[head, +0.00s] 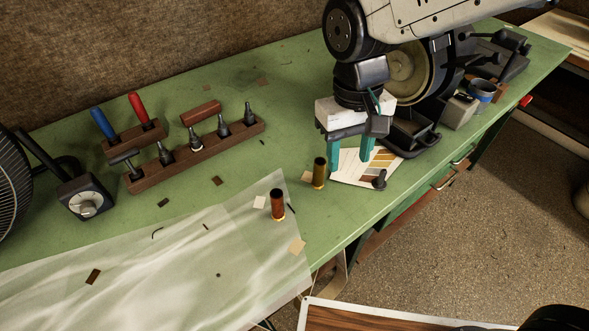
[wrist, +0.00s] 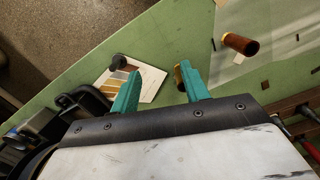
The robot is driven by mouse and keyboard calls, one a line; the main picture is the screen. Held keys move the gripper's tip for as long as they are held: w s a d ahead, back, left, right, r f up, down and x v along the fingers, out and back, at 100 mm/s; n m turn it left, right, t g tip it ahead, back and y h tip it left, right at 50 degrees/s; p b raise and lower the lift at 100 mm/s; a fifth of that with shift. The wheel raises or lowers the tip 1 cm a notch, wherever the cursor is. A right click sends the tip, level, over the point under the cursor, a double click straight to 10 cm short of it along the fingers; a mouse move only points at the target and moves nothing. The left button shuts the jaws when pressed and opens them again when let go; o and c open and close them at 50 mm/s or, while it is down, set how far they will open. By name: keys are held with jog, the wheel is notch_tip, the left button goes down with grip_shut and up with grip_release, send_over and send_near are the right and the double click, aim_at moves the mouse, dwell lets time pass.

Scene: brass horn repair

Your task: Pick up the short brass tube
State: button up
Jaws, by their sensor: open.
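The short brass tube (head: 319,173) stands upright on the green bench, left of my gripper in the head view. It has a dark open top. In the wrist view the brass tube (wrist: 179,79) is partly hidden behind the right finger. My gripper (head: 349,167) has teal fingers pointing down, spread apart with nothing between them. It hangs above the bench, over the edge of a colour card, to the right of the tube. In the wrist view the gripper (wrist: 161,70) shows a clear gap between its fingertips.
A reddish-brown tube (head: 277,204) stands nearby at the clear sheet's (head: 170,262) edge. A colour card (head: 352,177) lies under my gripper with a small dark peg (head: 380,180) on it. A wooden tool rack (head: 180,159) stands left. A machine with a round plate (head: 407,70) is behind.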

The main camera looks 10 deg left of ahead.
aim_at(319, 165)
jog(key=shift+m+t+y, duration=0.3)
jog(key=shift+t+y, duration=0.1)
jog(key=shift+t, duration=0.1)
jog(key=w+a+f, duration=0.1)
jog(key=f, duration=0.1)
jog(key=w+a+f, duration=0.1)
jog(key=a+f, duration=0.3)
jog(key=shift+w+f, duration=0.2)
jog(key=shift+w, duration=0.2)
jog(key=shift+f, duration=0.5)
grip_shut()
